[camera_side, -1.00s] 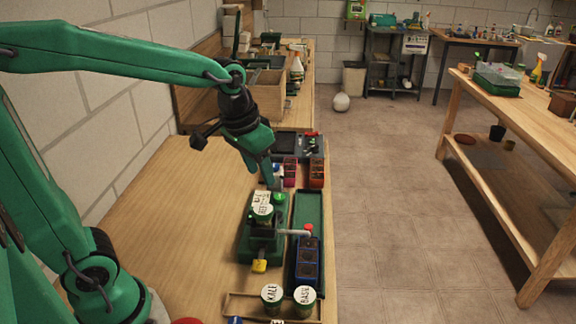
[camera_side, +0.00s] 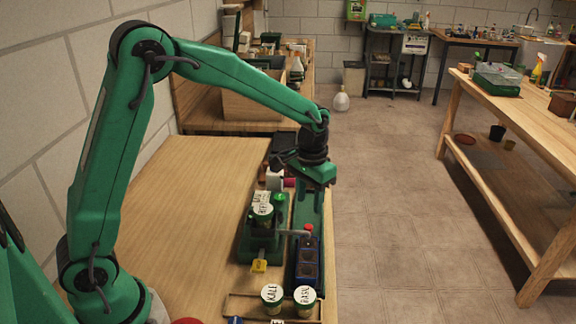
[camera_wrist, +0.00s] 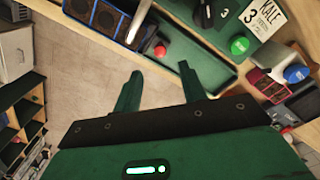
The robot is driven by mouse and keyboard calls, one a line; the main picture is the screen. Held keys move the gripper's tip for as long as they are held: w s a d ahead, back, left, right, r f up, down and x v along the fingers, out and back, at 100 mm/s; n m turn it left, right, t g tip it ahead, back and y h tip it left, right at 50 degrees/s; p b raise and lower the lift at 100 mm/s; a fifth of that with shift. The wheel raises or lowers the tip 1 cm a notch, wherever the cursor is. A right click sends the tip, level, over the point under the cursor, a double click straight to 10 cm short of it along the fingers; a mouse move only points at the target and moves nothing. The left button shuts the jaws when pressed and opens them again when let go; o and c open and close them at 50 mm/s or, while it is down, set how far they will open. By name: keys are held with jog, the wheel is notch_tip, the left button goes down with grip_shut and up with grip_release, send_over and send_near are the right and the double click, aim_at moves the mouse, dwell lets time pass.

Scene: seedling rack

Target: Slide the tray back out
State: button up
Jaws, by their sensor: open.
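A blue tray with dark round cells (camera_side: 307,262) sits in the near end of a long green channel (camera_side: 291,277). In the wrist view the tray (camera_wrist: 108,14) is at the top left, partly cut off. A red knob (camera_side: 308,229) stands at its far end, beside a pale rod (camera_side: 292,233) that reaches across. The knob also shows in the wrist view (camera_wrist: 160,50). My gripper (camera_side: 320,184) is over the far part of the channel, beyond the knob. In the wrist view its two fingers (camera_wrist: 160,72) are apart with nothing between them.
A green station (camera_side: 250,243) with a white label card, green button (camera_side: 280,198) and yellow tag (camera_side: 259,266) stands left of the channel. Lidded KALE (camera_side: 271,294) and BASIL (camera_side: 305,294) pots are in front. The bench's left is clear.

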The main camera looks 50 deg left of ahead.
aim_at(308, 226)
jog(key=shift+f, duration=0.15)
jog(key=shift+f, duration=3.8)
grip_shut()
